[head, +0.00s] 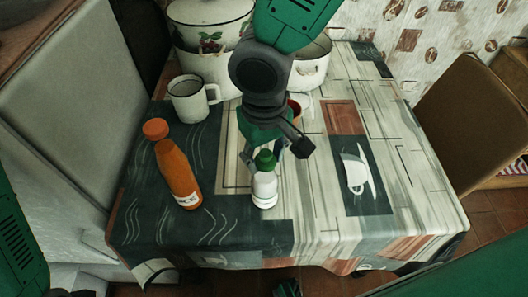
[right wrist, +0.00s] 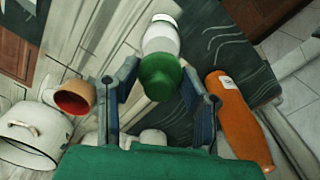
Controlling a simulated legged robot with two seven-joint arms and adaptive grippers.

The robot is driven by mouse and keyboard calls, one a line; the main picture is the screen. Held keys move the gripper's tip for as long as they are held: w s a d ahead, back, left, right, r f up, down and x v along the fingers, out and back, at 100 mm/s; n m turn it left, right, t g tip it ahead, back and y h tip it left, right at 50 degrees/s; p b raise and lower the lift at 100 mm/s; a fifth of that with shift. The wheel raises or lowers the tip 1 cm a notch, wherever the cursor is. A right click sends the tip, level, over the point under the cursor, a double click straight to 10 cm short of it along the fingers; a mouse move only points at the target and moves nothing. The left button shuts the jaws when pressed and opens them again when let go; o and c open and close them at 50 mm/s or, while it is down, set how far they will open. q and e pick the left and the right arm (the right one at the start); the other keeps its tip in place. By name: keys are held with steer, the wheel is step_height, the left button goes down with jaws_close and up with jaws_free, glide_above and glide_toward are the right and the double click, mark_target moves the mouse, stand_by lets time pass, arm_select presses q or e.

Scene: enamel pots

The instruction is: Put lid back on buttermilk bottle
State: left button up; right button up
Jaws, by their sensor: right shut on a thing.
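The white buttermilk bottle (head: 264,188) stands upright near the front middle of the table, and it also shows in the right wrist view (right wrist: 160,38). The green lid (head: 265,160) is at the top of the bottle, in line with its neck. My right gripper (head: 275,152) comes down from above and is shut on the lid, which shows between its fingers in the right wrist view (right wrist: 161,76). I cannot tell whether the lid is seated or just above the neck, as it hides the bottle's mouth.
A white mug (head: 188,99), enamel pots (head: 312,66) and an orange-brown cup (right wrist: 75,98) stand farther back. The patterned tablecloth (head: 400,165) is clear at right.

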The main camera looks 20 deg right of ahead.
stand_by(0.8)
steer(key=o, duration=1.3)
steer(key=shift+r+p, duration=3.55)
steer(key=shift+p, duration=0.35)
steer(key=shift+f, duration=0.1)
jaws_close()
